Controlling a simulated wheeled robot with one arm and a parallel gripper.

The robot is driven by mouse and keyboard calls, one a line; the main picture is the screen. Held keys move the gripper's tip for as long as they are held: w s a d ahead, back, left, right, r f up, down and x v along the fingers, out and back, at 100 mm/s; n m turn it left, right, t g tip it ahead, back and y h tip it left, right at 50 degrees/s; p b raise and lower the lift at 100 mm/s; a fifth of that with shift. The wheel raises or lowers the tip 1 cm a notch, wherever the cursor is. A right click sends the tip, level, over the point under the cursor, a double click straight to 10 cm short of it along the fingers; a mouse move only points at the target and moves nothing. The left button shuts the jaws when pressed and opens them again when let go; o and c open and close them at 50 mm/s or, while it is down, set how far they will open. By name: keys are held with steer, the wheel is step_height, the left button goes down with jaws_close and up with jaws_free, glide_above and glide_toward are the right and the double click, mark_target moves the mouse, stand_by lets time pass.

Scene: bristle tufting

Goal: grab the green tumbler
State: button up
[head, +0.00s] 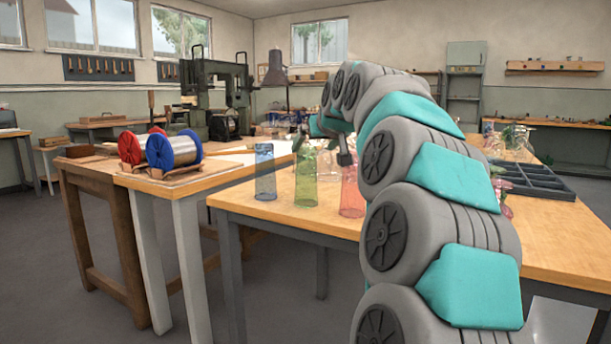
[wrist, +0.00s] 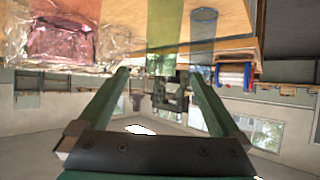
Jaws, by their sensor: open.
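The green tumbler (head: 306,180) is clear, tall and upright on the wooden table, between a blue tumbler (head: 265,172) and a pink-red tumbler (head: 352,193). My gripper (head: 341,152) is small and partly hidden by my arm, just right of the green tumbler's upper part. In the wrist view, which is upside down, my gripper (wrist: 158,73) has its two fingers apart with nothing between them. The green tumbler (wrist: 165,22) shows at the top edge, in line with the gap and beyond the fingertips. Part of it is cut off by the frame.
The blue tumbler (wrist: 203,30) and a pink clear vessel (wrist: 62,40) flank the green one in the wrist view. More clear vessels (head: 515,138) and a dark divided tray (head: 530,180) stand to the right. Wire spools (head: 174,150) sit on the left table.

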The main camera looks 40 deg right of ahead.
mark_target(309, 150)
steer(key=shift+w+d, duration=0.15)
steer(key=shift+d, duration=0.3)
steer(key=shift+x, duration=0.85)
steer(key=shift+w+a+x, duration=0.1)
steer(key=shift+a+x, duration=0.1)
steer(key=shift+x, duration=1.2)
steer(key=shift+w+a+x, duration=0.1)
steer(key=shift+a+x, duration=0.1)
steer(key=shift+x, duration=1.15)
jaws_close()
